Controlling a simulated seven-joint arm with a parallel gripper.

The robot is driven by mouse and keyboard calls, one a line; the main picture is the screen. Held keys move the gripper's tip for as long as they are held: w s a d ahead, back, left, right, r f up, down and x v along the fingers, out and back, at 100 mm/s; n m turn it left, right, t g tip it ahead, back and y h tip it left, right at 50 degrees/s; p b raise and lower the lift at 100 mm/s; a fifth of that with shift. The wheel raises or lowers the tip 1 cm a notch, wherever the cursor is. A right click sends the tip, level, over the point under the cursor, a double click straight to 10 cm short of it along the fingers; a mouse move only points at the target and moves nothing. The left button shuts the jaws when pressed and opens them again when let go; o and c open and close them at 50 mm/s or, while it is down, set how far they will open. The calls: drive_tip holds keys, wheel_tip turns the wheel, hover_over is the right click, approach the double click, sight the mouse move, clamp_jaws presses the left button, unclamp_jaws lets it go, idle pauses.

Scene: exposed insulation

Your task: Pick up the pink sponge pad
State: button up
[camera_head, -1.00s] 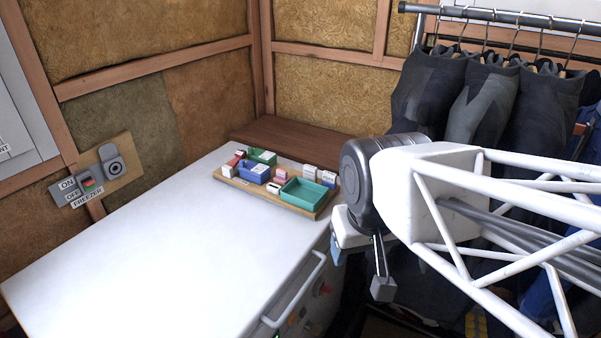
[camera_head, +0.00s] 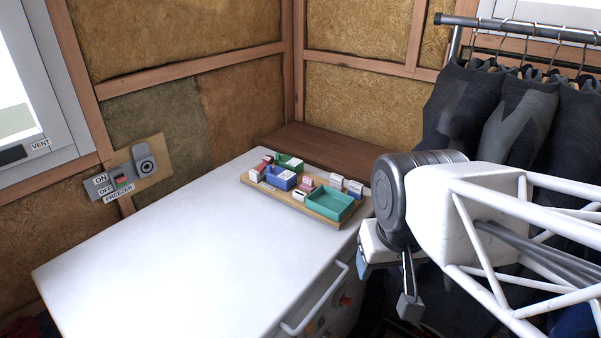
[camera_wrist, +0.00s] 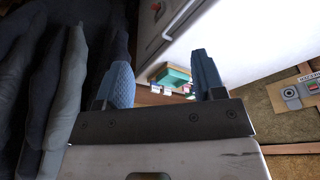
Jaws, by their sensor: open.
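A small pink block (camera_head: 307,181), which looks like the pink sponge pad, sits on the wooden tray (camera_head: 326,215) between the blue bin (camera_head: 281,180) and the green bin (camera_head: 331,202). It is too small to make out its shape well. My gripper (camera_head: 386,283) hangs to the right of the freezer top, apart from the tray, with its fingers pointing down. In the wrist view my gripper (camera_wrist: 163,75) is open and empty. The green bin (camera_wrist: 173,76) shows between the fingers there, and I cannot make out the pink pad.
The tray lies at the far right end of the white freezer top (camera_head: 190,250), whose near part is bare. Several small white boxes (camera_head: 353,188) and another green bin (camera_head: 289,162) crowd the tray. A handle (camera_head: 318,308) sticks out from the freezer's front. Dark suits (camera_head: 520,120) hang at right.

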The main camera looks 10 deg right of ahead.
drive_tip(key=shift+r, duration=0.1)
drive_tip(key=shift+c, duration=0.3)
drive_tip(key=w+r+n, duration=0.3)
drive_tip(key=w+n, duration=0.2)
drive_tip(key=w, duration=0.3)
drive_tip(key=w+r+n, duration=0.4)
drive_tip(key=w, duration=0.4)
drive_tip(key=n+g, duration=0.3)
drive_tip(key=n, duration=1.5)
hover_over(308, 178)
drive_tip(key=f, duration=2)
drive_tip(key=shift+s+d+f, duration=0.1)
drive_tip(key=shift+s+f, duration=0.05)
drive_tip(key=shift+s, duration=0.15)
drive_tip(key=shift+w+f, duration=0.25)
drive_tip(key=shift+f, duration=0.25)
drive_tip(key=shift+f, duration=1.25)
